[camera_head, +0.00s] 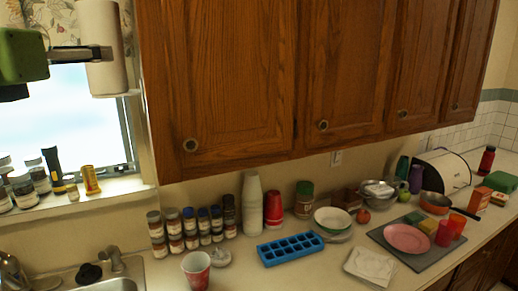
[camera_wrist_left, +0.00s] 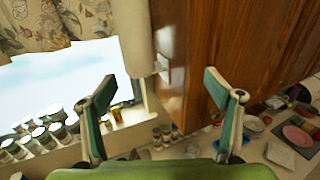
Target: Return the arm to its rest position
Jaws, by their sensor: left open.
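My left gripper (camera_wrist_left: 157,84) is open and empty. Its two green and grey fingers stand wide apart in the left wrist view, with only the background between them. In the head view, the green body of my left arm (camera_head: 22,56) shows at the upper left edge, with a dark and grey finger reaching right across the front of the paper towel roll (camera_head: 103,30). The gripper is high above the counter, by the window; whether it touches the roll cannot be told. My right gripper is in neither view.
Wooden cabinets (camera_head: 215,80) hang right of the gripper. Below, the counter holds several spice jars (camera_head: 190,235), a white bottle (camera_head: 252,205), a blue ice tray (camera_head: 290,248) and a grey mat (camera_head: 410,257) with a pink plate (camera_head: 407,238). Jars line the windowsill (camera_head: 110,195).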

